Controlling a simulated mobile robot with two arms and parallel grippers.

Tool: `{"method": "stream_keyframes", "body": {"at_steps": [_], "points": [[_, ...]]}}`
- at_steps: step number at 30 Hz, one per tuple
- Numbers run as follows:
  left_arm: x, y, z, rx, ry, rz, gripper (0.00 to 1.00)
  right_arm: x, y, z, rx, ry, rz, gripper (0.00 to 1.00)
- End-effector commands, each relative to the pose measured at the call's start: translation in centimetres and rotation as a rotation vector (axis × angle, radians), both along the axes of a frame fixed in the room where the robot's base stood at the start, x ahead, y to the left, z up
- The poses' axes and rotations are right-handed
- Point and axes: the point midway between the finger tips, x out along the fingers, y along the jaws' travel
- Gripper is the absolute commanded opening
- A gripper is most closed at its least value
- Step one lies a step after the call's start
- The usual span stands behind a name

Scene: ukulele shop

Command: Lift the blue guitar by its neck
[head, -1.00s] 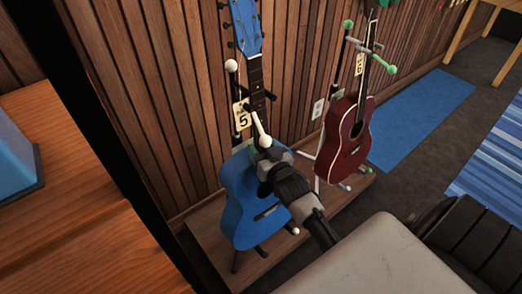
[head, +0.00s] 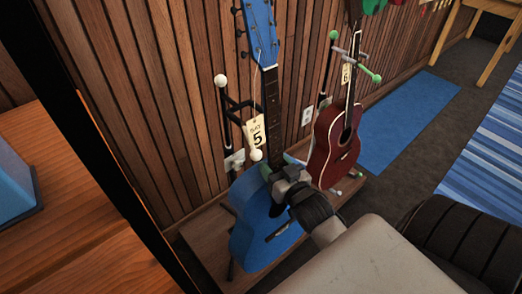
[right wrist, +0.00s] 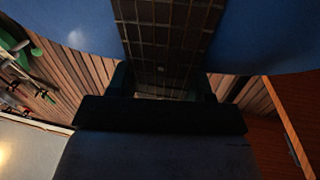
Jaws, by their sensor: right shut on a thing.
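The blue guitar (head: 262,240) is roughly upright in the head view, tilted a little, with its blue headstock (head: 261,30) at the top. My right gripper (head: 273,178) is shut on the neck low down, near where it meets the body. In the right wrist view the dark fretted neck (right wrist: 167,40) runs between the fingers (right wrist: 162,88), with blue body on both sides. The black stand (head: 232,112) with white knobs is left of the neck, which is apart from its upper yoke. Whether the body's bottom still touches a support is hidden. My left gripper is out of view.
A dark red guitar (head: 330,160) hangs on a stand with green knobs, close on the right. A slatted wood wall (head: 150,110) stands behind. A low wooden platform (head: 205,240) lies below. A wooden counter (head: 75,240) is at left. Open floor with blue mats (head: 410,115) is at right.

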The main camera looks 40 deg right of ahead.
Motion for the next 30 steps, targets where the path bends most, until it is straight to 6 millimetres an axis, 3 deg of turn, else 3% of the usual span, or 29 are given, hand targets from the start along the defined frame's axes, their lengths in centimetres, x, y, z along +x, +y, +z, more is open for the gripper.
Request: {"method": "stream_keyframes", "body": {"at_steps": [6, 13, 21, 30], "points": [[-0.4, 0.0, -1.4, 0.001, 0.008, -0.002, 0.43, -5.1, -0.4, 0.4, -0.001, -0.007, 0.001, 0.0], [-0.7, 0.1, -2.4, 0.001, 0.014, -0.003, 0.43, -8.6, -0.7, 0.4, -0.001, -0.008, 0.0, 0.0], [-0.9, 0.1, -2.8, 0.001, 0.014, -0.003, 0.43, -10.4, -0.8, 0.4, -0.001, -0.011, 0.001, 0.0], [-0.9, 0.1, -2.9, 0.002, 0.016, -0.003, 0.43, -10.5, -0.8, 0.4, -0.001, -0.012, 0.001, 0.0]]}}
